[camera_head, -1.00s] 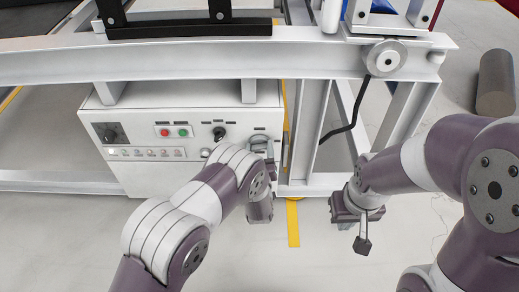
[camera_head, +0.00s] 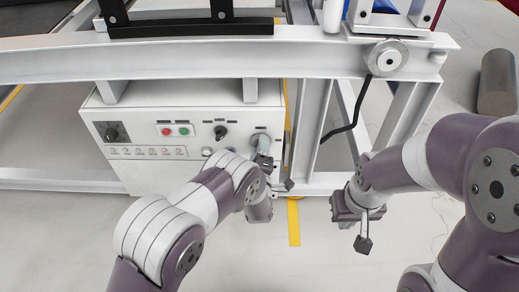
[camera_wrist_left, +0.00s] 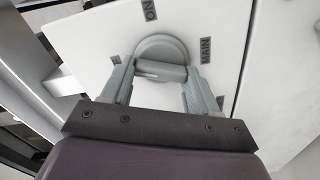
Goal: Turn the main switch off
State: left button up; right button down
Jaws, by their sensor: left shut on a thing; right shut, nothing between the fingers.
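The main switch is a round grey rotary knob (camera_wrist_left: 162,50) with a raised grip bar, on a white panel marked ON and MAIN in the left wrist view. In the head view the knob (camera_head: 261,139) is at the right end of the control box front (camera_head: 150,172), partly hidden by my gripper. My left gripper (camera_wrist_left: 161,78) is shut on the knob's grip bar, one finger on each side; it also shows in the head view (camera_head: 264,155). The OFF mark is not visible. My right gripper (camera_head: 362,243) is shut and empty, right of the box above the floor.
A black cable (camera_head: 350,122) hangs at right.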

pick_arm(q)
jog(key=shift+f+n, duration=0.1)
jog(key=shift+n, duration=2.1)
jog(key=o, duration=1.1)
jog(key=shift+c, duration=0.2)
jog(key=s+p, duration=0.4)
jog(key=s, duration=0.8)
jog(key=shift+s, duration=0.35)
